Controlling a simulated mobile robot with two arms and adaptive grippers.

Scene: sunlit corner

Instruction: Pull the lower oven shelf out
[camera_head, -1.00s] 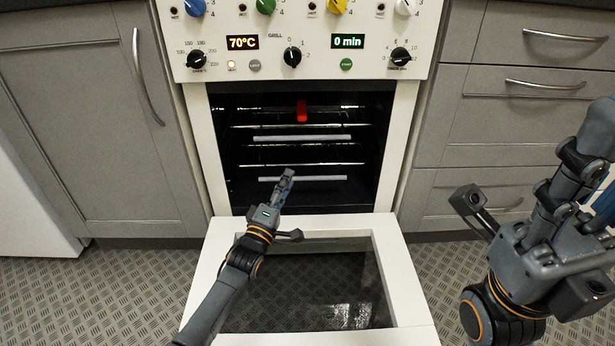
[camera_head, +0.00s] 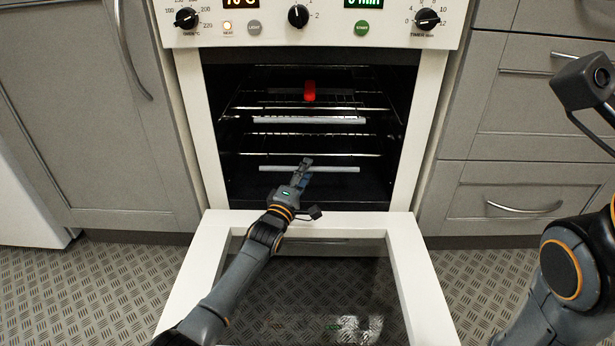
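The oven's lower shelf shows as a pale front bar (camera_head: 335,169) low in the dark cavity, with the shelf still inside. My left gripper (camera_head: 306,170) reaches over the open door into the oven, and its fingers overlap the middle of that bar. I cannot tell whether they touch it or are closed around it. The upper shelf, with its own pale front bar (camera_head: 308,119), is above.
The oven door (camera_head: 411,290) is folded down, with a white frame and dark glass, under my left arm. A red object (camera_head: 310,91) is above the upper shelf bar. Grey cupboards (camera_head: 85,120) and drawers (camera_head: 520,130) flank the oven. The patterned floor is clear.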

